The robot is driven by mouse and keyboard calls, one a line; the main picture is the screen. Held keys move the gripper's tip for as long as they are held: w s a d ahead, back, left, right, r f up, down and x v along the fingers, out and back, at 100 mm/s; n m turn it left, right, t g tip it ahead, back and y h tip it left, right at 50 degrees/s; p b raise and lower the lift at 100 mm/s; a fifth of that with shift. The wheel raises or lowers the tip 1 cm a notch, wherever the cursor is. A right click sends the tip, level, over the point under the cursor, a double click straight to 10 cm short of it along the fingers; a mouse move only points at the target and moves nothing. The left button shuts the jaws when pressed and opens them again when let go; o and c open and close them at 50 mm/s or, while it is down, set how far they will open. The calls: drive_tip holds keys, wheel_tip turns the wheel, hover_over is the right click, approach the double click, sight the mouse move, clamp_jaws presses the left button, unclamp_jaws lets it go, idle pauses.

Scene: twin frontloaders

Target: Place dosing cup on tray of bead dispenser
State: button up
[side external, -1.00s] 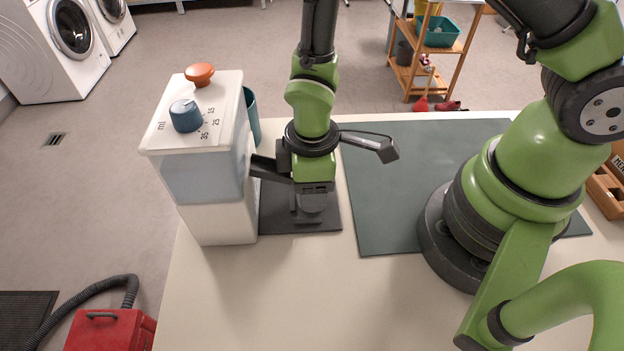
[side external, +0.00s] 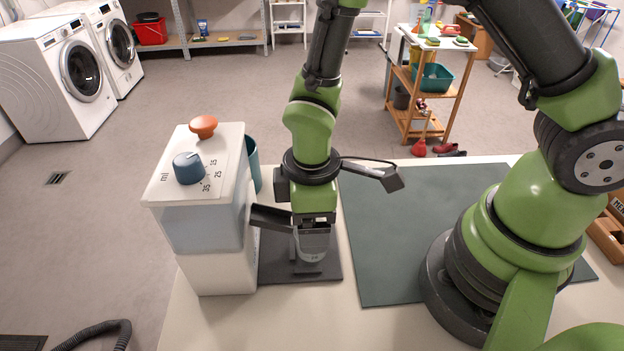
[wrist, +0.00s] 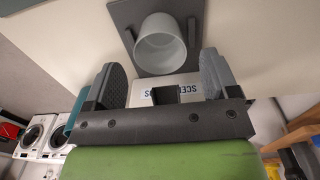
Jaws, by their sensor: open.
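The bead dispenser (side external: 215,270) is a white box with a clear section, a blue dial, an orange knob and a dark spout (side external: 270,217). Its dark grey tray (side external: 272,265) lies flat on the table at its right. The grey dosing cup (side external: 313,247) stands upright on the tray. In the wrist view the cup (wrist: 160,50) shows its open mouth, between two dark rails on the tray (wrist: 126,14). My gripper (side external: 314,226) is above the cup, right of the spout. Its fingers (wrist: 160,78) are spread with nothing between them, and the cup is beyond their tips.
A green mat (side external: 390,265) covers the table to the right. A teal container (side external: 253,163) stands behind the dispenser. The table's front (side external: 270,325) is clear. A white label with dark letters (wrist: 178,92) shows behind the fingers in the wrist view.

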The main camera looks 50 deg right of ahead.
wheel_tip(320, 180, up, 8)
drive_tip(key=shift+r, duration=0.25)
drive_tip(key=s+d+r+m+t+y, duration=0.1)
drive_tip(key=s+d+r+m+t, duration=0.2)
drive_tip(key=r+m, duration=0.3)
drive_tip(key=s+d+r+m+t+y, duration=0.1)
drive_tip(key=s+d+r+m+t, duration=0.3)
drive_tip(key=r, duration=0.6)
drive_tip(key=s+d+m, duration=0.1)
drive_tip(key=s+m, duration=0.1)
drive_tip(key=m, duration=0.1)
drive_tip(key=shift+s, duration=0.2)
